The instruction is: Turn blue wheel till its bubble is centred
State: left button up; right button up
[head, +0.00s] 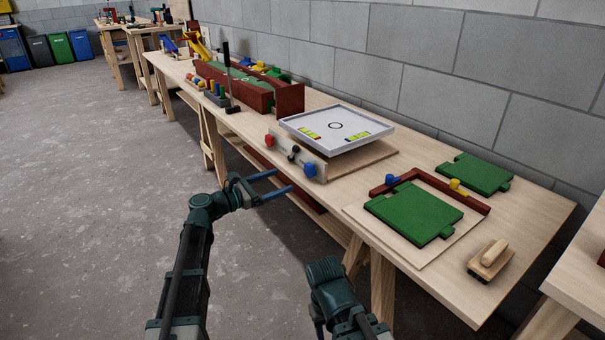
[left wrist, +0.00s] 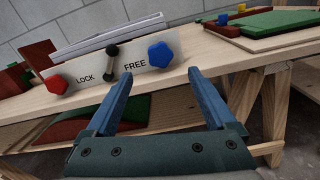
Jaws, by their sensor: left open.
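The blue wheel (head: 309,170) is a lobed knob at the right end of the pale front panel (head: 291,155), beside the word FREE in the left wrist view. It also shows in the left wrist view (left wrist: 160,54). A white tilting tray (head: 345,122) above carries two yellow-green bubble vials, left (head: 309,132) and right (head: 356,136). Their bubbles are too small to read. My left gripper (head: 283,181) is open and empty, short of the blue wheel and pointing at it. Its fingers (left wrist: 161,76) stand apart below the wheel in the wrist view. My right gripper's fingers are not visible.
A red wheel (head: 268,140) is at the panel's left end, by LOCK. A dark lever (left wrist: 112,52) stands between the words. Green boards (head: 413,211), a red batten frame (head: 456,195) and a brush (head: 490,258) lie right. The bench edge is below the panel.

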aim_at(308, 172)
pick_arm(q)
jog(key=x, duration=0.9)
jog(key=shift+w+d, duration=0.1)
jog(key=c, duration=1.4)
jog(key=shift+o, duration=0.2)
jog(key=shift+m, duration=0.3)
jog(key=m, duration=0.5)
jog(key=shift+d+m, duration=0.1)
jog(key=shift+m, duration=0.3)
jog(key=m, duration=0.5)
jog(key=shift+f+m, duration=0.15)
jog(key=shift+m, duration=0.25)
